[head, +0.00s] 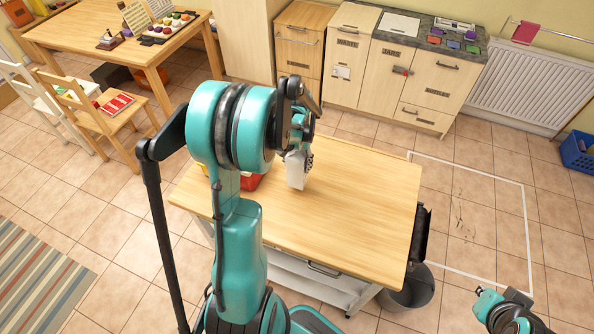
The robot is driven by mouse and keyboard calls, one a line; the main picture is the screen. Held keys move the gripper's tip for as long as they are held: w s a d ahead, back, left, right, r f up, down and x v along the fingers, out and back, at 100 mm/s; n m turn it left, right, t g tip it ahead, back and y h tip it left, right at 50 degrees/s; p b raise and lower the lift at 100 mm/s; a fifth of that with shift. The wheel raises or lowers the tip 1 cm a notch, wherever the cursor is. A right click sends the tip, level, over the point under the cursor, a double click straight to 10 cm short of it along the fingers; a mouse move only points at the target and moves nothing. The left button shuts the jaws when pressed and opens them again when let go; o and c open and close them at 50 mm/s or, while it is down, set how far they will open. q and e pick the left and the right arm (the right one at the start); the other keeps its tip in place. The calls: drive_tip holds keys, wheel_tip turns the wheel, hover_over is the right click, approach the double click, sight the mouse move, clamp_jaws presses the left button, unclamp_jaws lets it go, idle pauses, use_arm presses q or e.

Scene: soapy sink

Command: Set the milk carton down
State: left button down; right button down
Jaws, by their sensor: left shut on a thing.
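The milk carton (297,172) is a small white box, upright or nearly so, over the wooden top of the cart (360,205). My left gripper (299,150) is shut on the carton from above. I cannot tell whether the carton's base touches the wood or hangs slightly above it. My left arm hides part of the cart top and some of the gripper. My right gripper (510,318) is at the bottom right edge, away from the cart, and its fingers cannot be made out.
A red container (251,181) is on the cart left of the carton, partly hidden by my arm. The cart top to the right is clear. A grey bin (410,292) stands at the cart's front right corner. Cabinets (360,60) line the back wall.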

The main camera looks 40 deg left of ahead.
sight(297, 171)
use_arm(q)
drive_tip(key=shift+a+f+b, duration=0.15)
drive_tip(key=shift+f+b, duration=0.3)
drive_tip(key=shift+f, duration=1.6)
drive_tip(key=shift+f, duration=0.1)
drive_tip(key=c, duration=0.6)
unclamp_jaws()
drive_tip(key=shift+c, duration=0.2)
